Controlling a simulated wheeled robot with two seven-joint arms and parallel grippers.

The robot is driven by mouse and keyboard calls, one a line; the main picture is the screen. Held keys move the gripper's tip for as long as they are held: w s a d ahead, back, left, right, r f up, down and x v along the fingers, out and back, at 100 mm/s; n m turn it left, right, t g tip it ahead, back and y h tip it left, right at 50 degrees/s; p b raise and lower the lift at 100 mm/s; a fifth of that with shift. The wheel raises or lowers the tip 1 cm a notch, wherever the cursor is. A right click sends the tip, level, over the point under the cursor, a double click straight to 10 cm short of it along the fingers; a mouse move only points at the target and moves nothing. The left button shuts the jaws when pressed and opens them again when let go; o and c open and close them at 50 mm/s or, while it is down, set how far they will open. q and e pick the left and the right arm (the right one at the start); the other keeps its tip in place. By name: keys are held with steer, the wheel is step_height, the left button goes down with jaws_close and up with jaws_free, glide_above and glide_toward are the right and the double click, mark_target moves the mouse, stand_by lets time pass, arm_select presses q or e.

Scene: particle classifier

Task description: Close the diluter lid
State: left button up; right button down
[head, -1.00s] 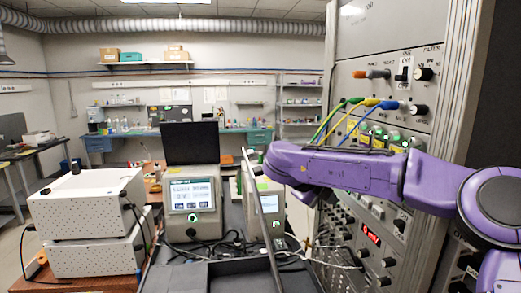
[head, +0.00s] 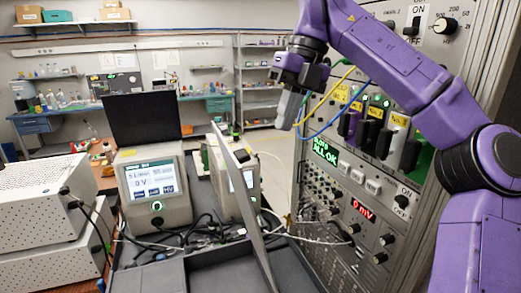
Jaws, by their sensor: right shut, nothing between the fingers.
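A tall, thin grey panel (head: 240,200) stands tilted at the centre, seen nearly edge-on, over a dark grey open case or tray (head: 215,268). A flat black panel (head: 145,118) stands upright behind a beige instrument with a lit screen (head: 157,188). No label tells me which of these panels is the diluter lid. My right gripper (head: 287,116) is shut and empty, with its fingers pointing down. In the picture it is above and right of the grey panel's top edge, apart from it. My left gripper is out of view.
A tall instrument rack (head: 330,222) with knobs, cables and a green "ALL OK" display stands at right, close to my purple right arm. A second screened instrument (head: 222,180) is partly behind the grey panel. White perforated boxes (head: 45,240) stand at left. Loose cables lie around the instruments.

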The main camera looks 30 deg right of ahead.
steer(key=w+a+f, duration=0.2)
steer(key=a+f, duration=0.3)
steer(key=shift+w, duration=0.15)
